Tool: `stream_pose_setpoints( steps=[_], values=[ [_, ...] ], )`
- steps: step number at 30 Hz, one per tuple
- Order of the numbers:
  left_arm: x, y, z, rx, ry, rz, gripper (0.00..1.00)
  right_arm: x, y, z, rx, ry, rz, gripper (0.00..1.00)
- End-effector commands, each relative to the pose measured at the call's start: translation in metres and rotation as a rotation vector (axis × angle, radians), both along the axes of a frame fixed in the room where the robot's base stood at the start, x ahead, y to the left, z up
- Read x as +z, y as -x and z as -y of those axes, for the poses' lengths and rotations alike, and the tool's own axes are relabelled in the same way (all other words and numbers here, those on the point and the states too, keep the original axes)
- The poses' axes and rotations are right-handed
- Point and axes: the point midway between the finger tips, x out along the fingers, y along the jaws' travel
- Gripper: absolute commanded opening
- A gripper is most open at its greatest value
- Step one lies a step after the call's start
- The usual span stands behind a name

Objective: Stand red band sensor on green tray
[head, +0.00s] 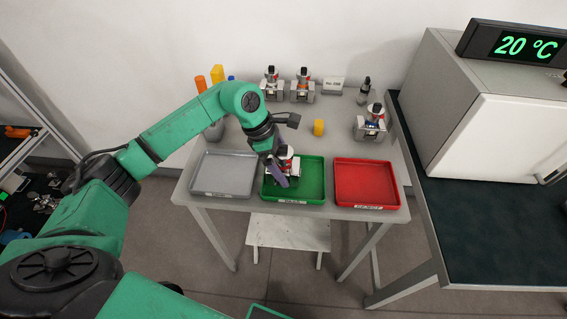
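A sensor (289,153) with a white body, a dark top and a reddish band is at the green tray (312,191), upright as far as I can see. My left gripper (282,176) is at this sensor, its purple fingers low over the left part of the tray. The fingers and wrist hide part of the sensor and its grey base. I cannot tell whether the fingers are closed on it, or whether its base touches the tray floor. My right gripper is not in view.
A grey tray (224,174) and a red tray (366,184) flank the green one; both look empty. A white oven-like box (489,130) is at right.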

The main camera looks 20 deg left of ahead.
Motion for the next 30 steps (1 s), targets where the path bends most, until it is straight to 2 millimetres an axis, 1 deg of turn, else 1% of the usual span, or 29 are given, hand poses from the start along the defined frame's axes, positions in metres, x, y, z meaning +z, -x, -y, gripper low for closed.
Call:
stream_pose_setpoints(
  steps=[2,5,8,13,15,18,21,30],
  values=[
    [0.005,0.0,0.0,0.0,0.0,0.001,1.0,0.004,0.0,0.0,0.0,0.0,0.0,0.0],
    [0.016,0.0,-0.007,0.002,-0.001,0.005,1.0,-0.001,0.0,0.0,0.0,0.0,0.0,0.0],
    [0.039,0.002,-0.016,0.002,-0.002,0.008,1.0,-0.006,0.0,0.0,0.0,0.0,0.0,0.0],
    [0.083,0.007,-0.033,0.001,0.0,0.006,1.0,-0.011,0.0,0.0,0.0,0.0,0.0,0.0],
    [0.097,0.009,-0.039,0.002,-0.001,0.004,1.0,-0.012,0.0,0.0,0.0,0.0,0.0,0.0],
    [0.109,0.01,-0.043,0.001,0.0,0.002,1.0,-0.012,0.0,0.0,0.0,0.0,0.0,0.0],
    [0.113,0.011,-0.045,0.0,0.0,0.001,1.0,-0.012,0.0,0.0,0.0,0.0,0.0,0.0],
    [0.113,0.011,-0.045,-0.001,0.0,0.0,1.0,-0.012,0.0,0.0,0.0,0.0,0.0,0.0]
  ],
)
